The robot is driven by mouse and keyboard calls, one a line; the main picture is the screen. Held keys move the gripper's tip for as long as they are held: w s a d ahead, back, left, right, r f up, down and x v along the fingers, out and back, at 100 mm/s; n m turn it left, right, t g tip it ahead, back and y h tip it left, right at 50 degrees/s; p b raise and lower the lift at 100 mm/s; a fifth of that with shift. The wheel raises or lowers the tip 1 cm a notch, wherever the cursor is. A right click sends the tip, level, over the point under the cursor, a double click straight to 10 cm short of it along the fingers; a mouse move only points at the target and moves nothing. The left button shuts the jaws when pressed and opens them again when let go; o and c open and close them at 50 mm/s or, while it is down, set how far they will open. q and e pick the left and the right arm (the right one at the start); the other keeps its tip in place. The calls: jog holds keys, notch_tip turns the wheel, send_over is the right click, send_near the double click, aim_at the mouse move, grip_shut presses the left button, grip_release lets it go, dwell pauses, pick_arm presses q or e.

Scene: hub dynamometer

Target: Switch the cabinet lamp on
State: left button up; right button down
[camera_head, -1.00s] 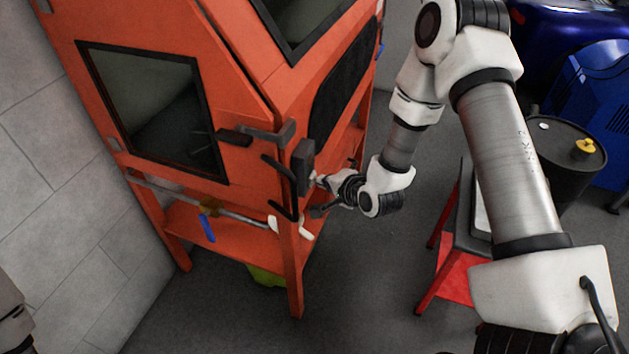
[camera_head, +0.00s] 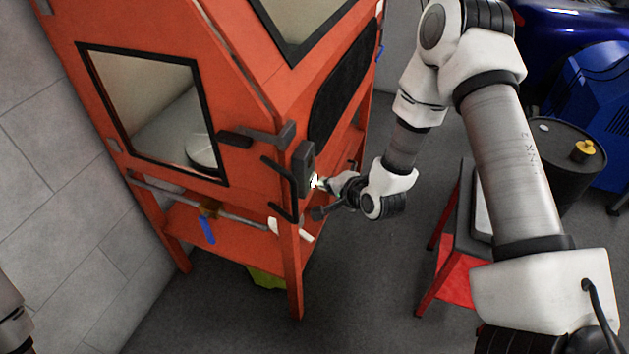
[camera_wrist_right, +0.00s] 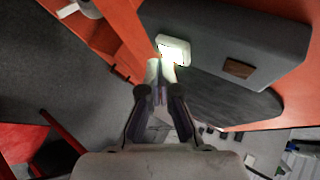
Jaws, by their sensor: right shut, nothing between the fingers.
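The orange cabinet (camera_head: 250,95) stands at the left, and its inside shows brightly lit through the side window (camera_head: 150,100). A dark switch box (camera_head: 306,168) is fixed on its corner. In the right wrist view the box (camera_wrist_right: 225,45) carries a glowing white rocker (camera_wrist_right: 174,50) and a small brown part (camera_wrist_right: 239,69). My right gripper (camera_wrist_right: 160,75) is shut and empty, its fingertips at the lower edge of the glowing rocker; I cannot tell whether they touch. In the head view the right gripper (camera_head: 322,183) is small beside the box. The left gripper is out of view.
A red stand (camera_head: 450,270) and a dark drum (camera_head: 568,165) are at the right. The floor before the cabinet is clear.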

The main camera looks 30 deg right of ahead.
jog(key=shift+s+d, duration=0.25)
jog(key=s+d+p, duration=0.1)
jog(key=s+d, duration=0.1)
jog(key=s+d+p, duration=0.1)
jog(key=s, duration=0.1)
jog(key=shift+s+d+p, duration=0.3)
jog(key=shift+d+p, duration=0.05)
jog(key=shift+d, duration=0.05)
